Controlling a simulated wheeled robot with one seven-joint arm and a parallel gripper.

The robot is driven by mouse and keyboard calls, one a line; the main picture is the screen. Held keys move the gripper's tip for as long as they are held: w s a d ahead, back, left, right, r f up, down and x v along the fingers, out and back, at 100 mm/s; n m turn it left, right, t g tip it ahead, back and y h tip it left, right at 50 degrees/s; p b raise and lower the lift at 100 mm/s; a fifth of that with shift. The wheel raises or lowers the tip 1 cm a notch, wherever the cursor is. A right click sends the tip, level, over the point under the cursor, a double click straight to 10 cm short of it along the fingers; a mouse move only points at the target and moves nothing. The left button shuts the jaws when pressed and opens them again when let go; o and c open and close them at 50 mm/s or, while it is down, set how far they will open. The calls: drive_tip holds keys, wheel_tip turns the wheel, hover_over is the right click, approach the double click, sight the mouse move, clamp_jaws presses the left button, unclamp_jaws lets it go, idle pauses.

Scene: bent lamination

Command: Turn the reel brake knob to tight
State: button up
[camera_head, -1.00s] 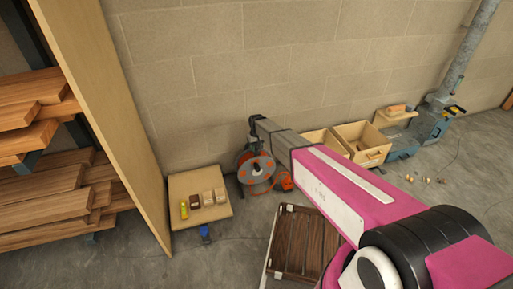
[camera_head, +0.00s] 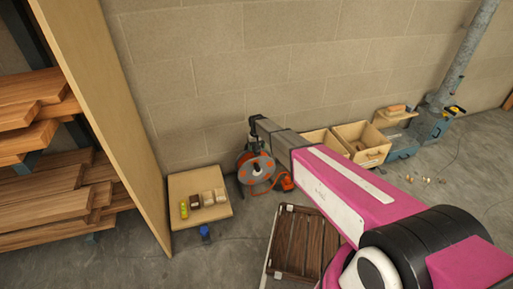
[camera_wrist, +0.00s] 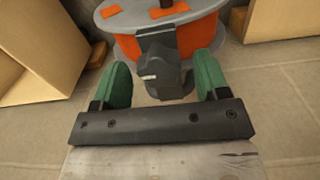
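The orange cable reel (camera_head: 246,187) stands on the floor by the block wall in the head view. In the wrist view the reel (camera_wrist: 205,30) shows a grey round flange and an orange drum. The dark grey brake knob (camera_wrist: 163,75) with a small white mark sticks out from it towards me. My gripper (camera_wrist: 163,82) has two green fingers, one on each side of the knob. The fingers are apart, with a visible gap between each one and the knob. In the head view my arm hides part of the reel, and the knob is too small to make out.
Wooden boxes (camera_head: 362,143) stand right of the reel. A low wooden stand (camera_head: 187,181) with small blocks is at its left. A dark slatted crate (camera_head: 297,243) lies on the floor in front. In the wrist view wooden panels (camera_wrist: 40,45) flank the reel on both sides.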

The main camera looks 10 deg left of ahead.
drive_tip(key=shift+r, duration=0.1)
wheel_tip(320, 180, up, 11)
drive_tip(key=shift+f, duration=0.2)
idle(0.6)
drive_tip(key=s+d+r+m, duration=0.15)
drive_tip(key=s+d, duration=0.25)
drive_tip(key=d, duration=0.7)
drive_tip(key=s+d+r+m, duration=0.1)
drive_tip(key=s+d+r, duration=0.25)
drive_tip(key=d, duration=0.85)
drive_tip(key=s+d+r+m, duration=0.2)
drive_tip(key=s+d, duration=0.6)
drive_tip(key=d, duration=0.2)
drive_tip(key=s+d+r+m, duration=0.1)
drive_tip(key=s+d+r, duration=0.1)
drive_tip(key=s+d, duration=0.7)
drive_tip(key=shift+s+d+r+m, duration=0.2)
drive_tip(key=shift+d+r+m, duration=0.15)
drive_tip(key=shift+d, duration=0.9)
